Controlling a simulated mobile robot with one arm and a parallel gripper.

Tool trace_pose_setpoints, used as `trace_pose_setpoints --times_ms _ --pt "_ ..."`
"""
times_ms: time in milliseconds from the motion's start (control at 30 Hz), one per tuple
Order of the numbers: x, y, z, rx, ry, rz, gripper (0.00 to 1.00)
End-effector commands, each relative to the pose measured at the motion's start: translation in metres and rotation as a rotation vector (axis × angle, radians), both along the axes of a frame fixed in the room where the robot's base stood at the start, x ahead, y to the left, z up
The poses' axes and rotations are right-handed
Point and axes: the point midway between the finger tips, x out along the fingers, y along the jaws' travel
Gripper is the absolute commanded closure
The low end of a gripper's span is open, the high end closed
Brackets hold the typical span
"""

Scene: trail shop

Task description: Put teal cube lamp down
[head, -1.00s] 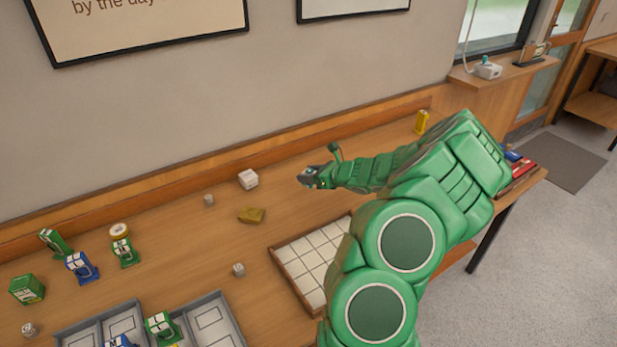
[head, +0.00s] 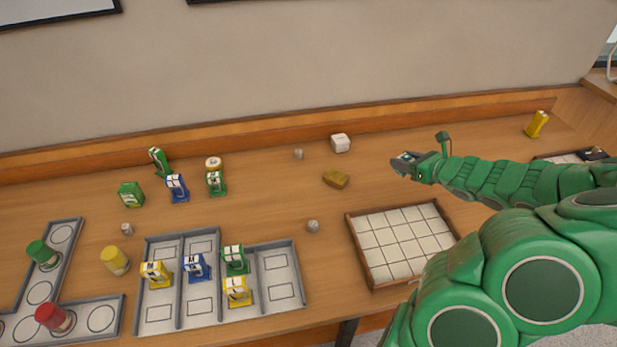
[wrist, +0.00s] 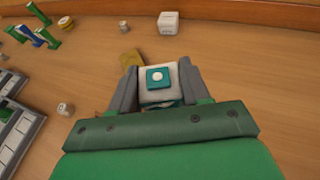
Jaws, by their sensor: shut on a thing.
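My gripper (wrist: 158,88) is shut on the teal cube lamp (wrist: 159,79), seen in the wrist view as a small pale cube with a teal square and a white dot on its top. In the head view my gripper (head: 404,163) is above the table, right of the white cube and beyond the gridded tray. The lamp is mostly hidden there, with only a bit of teal showing at the fingertips. I cannot tell how high it is above the table.
A gridded wooden tray (head: 406,240) is empty. A white cube (head: 340,143), a mustard block (head: 336,179) and small grey cubes (head: 312,226) lie left of my gripper. Grey compartment trays (head: 272,314) hold coloured pieces at the left. Bare table lies around the mustard block.

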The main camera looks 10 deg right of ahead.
Motion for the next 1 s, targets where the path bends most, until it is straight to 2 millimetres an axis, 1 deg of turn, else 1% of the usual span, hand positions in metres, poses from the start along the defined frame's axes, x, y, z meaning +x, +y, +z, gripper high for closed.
trace_pose_setpoints --times_ms 67,167,333,500,667,700,800,900,1000 --pt "0.004 0.012 0.0 -0.001 -0.001 0.025 0.86" --pt "0.01 0.037 0.001 -0.002 -0.003 0.08 0.86" --pt "0.02 0.098 0.002 -0.004 -0.004 0.213 0.86" --pt "0.023 0.159 0.003 -0.005 -0.007 0.351 0.86" --pt "0.019 0.218 0.004 -0.003 -0.008 0.482 0.86" --pt "0.017 0.231 0.004 -0.003 -0.008 0.515 0.86" --pt "0.011 0.265 0.004 -0.003 -0.007 0.594 0.86" --pt "0.003 0.293 0.003 -0.004 -0.005 0.662 0.86" --pt "-0.004 0.314 0.003 -0.002 -0.003 0.714 0.86"
